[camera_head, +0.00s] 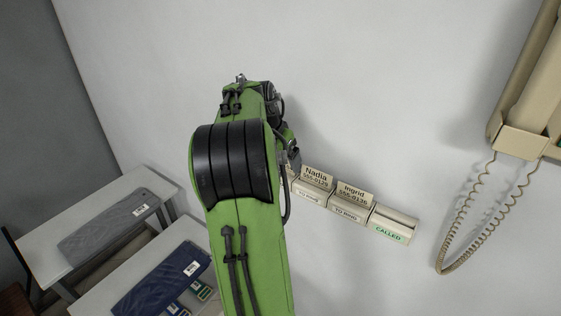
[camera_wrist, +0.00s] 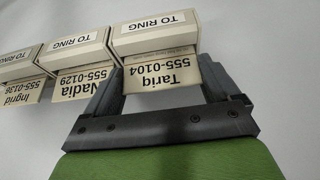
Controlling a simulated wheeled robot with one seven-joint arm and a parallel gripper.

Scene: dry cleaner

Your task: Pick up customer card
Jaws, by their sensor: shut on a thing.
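In the wrist view, my gripper (camera_wrist: 158,69) is shut on the customer card reading "Tariq 555-0104" (camera_wrist: 163,71), one finger at each side edge. The card's far edge meets a "TO RING" holder (camera_wrist: 155,27); I cannot tell how deep it sits in it. The Nadia card (camera_wrist: 80,84) and Ingrid card (camera_wrist: 22,92) stand in the neighbouring "TO RING" holders. In the head view, the Nadia card (camera_head: 316,177) and Ingrid card (camera_head: 354,192) show on the wall, but my arm hides the Tariq card and most of my gripper.
A "CALLED" holder (camera_head: 392,224), with no card showing, is at the right end of the row. A beige wall phone (camera_head: 530,115) with a hanging coiled cord (camera_head: 459,255) is farther right. Two tables with folded grey (camera_head: 110,225) and navy (camera_head: 160,278) garments stand at lower left.

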